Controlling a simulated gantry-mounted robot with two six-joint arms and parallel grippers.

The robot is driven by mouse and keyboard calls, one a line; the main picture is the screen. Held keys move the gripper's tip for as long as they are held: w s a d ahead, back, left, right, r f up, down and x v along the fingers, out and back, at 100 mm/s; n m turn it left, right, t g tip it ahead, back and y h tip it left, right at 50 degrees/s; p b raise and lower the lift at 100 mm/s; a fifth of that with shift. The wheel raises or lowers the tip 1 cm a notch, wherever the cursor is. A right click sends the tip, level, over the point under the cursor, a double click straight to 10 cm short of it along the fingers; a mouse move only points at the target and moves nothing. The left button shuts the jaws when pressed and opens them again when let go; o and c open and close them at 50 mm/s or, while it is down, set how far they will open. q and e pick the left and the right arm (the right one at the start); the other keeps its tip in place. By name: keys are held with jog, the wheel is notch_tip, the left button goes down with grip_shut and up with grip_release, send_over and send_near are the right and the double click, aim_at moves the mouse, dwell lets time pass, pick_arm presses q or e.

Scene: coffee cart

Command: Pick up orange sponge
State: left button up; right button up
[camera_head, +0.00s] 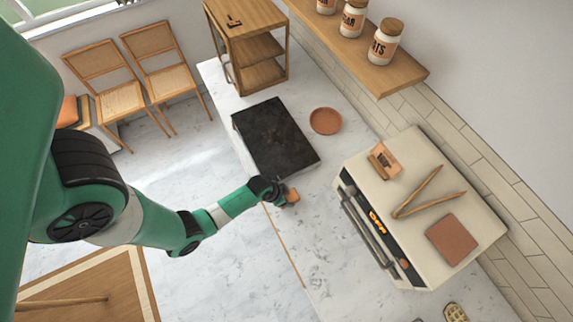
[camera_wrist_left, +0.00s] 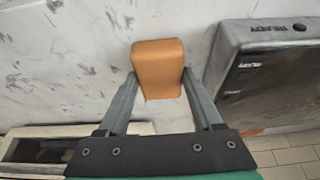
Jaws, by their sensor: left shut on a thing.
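The orange sponge (camera_wrist_left: 157,62) is a small rounded block between the two fingers of my left gripper (camera_wrist_left: 160,88) in the left wrist view. The fingers press on its two sides, so the gripper is shut on it. In the head view the sponge (camera_head: 292,194) shows at the tip of my left gripper (camera_head: 283,194), above the marble counter (camera_head: 325,225) near its front edge. I cannot tell whether it touches the counter. My right gripper is in neither view.
A dark slab (camera_head: 275,138) lies just behind the gripper, with a terracotta plate (camera_head: 325,121) beyond it. A cream oven (camera_head: 420,205) stands to the right, with tongs (camera_head: 430,192) on top. A wooden shelf unit (camera_head: 250,45) stands at the far end. Counter in front of the oven is clear.

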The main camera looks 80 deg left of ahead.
aim_at(290, 196)
pick_arm(q)
notch_tip(290, 196, up, 3)
jog(key=shift+p, duration=1.1)
jog(key=s+d+r+p, duration=0.6)
jog(key=s+r, duration=0.3)
jog(key=s, duration=0.3)
jog(key=shift+d+r, duration=0.3)
jog(key=shift+d, duration=0.05)
jog(key=shift+s, duration=0.1)
